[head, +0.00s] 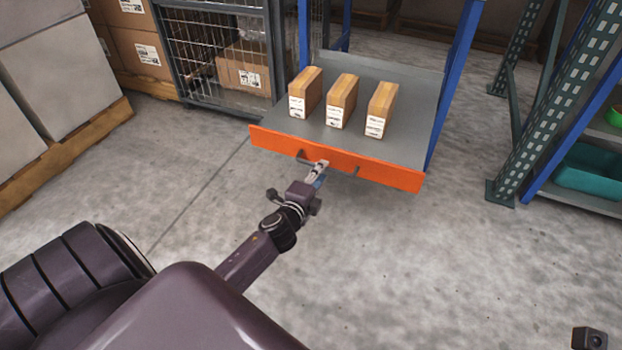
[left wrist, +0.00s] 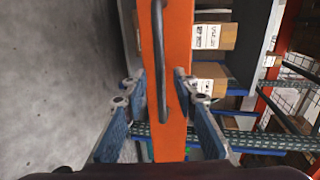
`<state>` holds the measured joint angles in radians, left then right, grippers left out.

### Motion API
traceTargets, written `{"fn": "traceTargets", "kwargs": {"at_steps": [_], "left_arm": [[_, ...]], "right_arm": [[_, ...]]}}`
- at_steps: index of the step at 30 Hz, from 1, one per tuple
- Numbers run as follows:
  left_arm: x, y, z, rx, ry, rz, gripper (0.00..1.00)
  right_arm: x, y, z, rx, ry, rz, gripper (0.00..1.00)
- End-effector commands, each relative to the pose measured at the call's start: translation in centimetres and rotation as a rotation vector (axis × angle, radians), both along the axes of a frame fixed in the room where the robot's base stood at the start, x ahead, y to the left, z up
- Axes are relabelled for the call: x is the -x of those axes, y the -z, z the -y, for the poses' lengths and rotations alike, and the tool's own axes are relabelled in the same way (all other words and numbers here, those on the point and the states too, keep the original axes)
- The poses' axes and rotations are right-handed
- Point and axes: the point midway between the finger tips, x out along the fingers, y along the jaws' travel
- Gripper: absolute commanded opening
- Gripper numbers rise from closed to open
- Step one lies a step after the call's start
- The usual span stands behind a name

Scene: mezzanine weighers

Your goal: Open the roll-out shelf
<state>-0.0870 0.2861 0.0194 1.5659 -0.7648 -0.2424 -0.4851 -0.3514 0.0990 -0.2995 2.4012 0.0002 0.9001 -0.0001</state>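The roll-out shelf (head: 413,132) has a grey deck and an orange front panel (head: 270,139), which also shows in the left wrist view (left wrist: 179,30). A dark bar handle (left wrist: 158,40) is fixed to the panel. Three cardboard boxes (head: 342,99) stand in a row on the deck. My left gripper (head: 320,168) is at the handle, in front of the panel. In the left wrist view its fingers (left wrist: 160,82) are apart, one on each side of the handle, with visible gaps. My right gripper's fingers are not in view.
A green rack upright (head: 519,130) and a shelf with a teal bin (head: 590,172) stand to the right. A wire cage (head: 215,60) and cartons on a pallet (head: 65,150) are at the left. The concrete floor in front of the shelf is clear.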

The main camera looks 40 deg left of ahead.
Motion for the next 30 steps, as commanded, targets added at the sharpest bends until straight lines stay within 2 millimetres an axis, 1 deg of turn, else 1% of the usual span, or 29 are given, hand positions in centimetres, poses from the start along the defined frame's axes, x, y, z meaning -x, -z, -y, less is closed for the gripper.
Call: {"fn": "traceTargets", "kwargs": {"at_steps": [1, 6, 12, 18, 30], "left_arm": [[1.1, -0.1, 0.2, 0.0, 0.0, -0.003, 0.27], [4.2, -0.7, 1.0, 0.001, 0.0, -0.003, 0.27], [6.9, -1.3, 1.6, 0.001, -0.001, -0.003, 0.27], [8.1, -1.7, 1.9, -0.001, -0.001, -0.001, 0.27], [8.2, -1.7, 1.9, 0.0, -0.001, -0.001, 0.27]], "right_arm": [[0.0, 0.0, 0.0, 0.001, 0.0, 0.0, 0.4], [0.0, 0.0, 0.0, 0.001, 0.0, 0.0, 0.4], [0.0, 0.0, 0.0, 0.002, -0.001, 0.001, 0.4], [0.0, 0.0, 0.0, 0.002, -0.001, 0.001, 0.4], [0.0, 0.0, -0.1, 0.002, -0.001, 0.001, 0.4]]}}
